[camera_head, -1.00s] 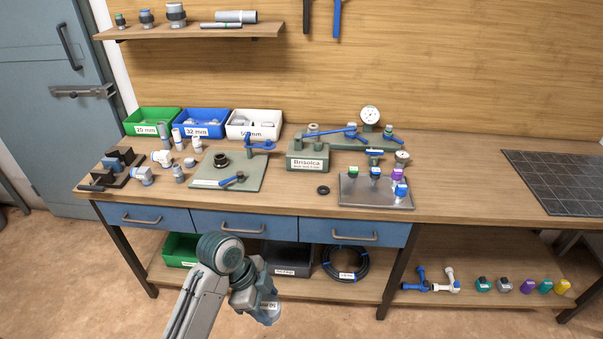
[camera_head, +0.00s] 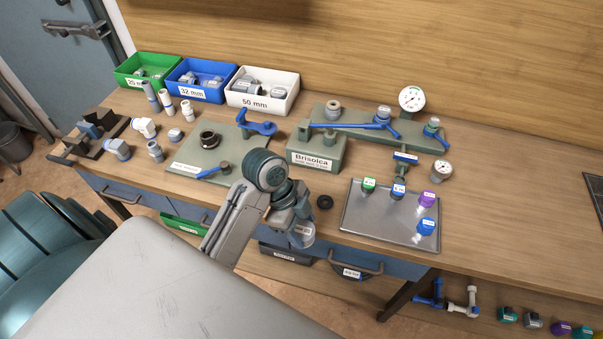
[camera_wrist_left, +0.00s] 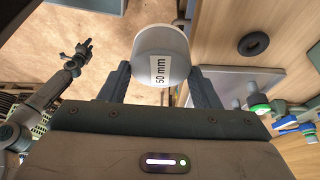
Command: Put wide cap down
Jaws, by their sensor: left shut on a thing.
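The wide cap, pale with a white "50 mm" label, is in my left gripper; the wrist view shows the cap (camera_wrist_left: 160,60) between the two dark fingers of that gripper (camera_wrist_left: 158,82). In the head view the cap (camera_head: 301,240) hangs below my left gripper (camera_head: 292,212), in front of the bench's front edge. The gripper hides part of it. An arm, apparently my right one, shows at the left of the wrist view, with its small dark gripper (camera_wrist_left: 82,50) away from the bench; its jaw opening is too small to judge.
On the bench (camera_head: 480,225) are a black ring (camera_head: 325,202), a metal tray (camera_head: 385,228) with several small coloured caps, a green-grey plate (camera_head: 228,150) with fittings, and the Brisolca block (camera_head: 316,152). A white 50 mm bin (camera_head: 262,101) stands behind. The bench top right of the tray is clear.

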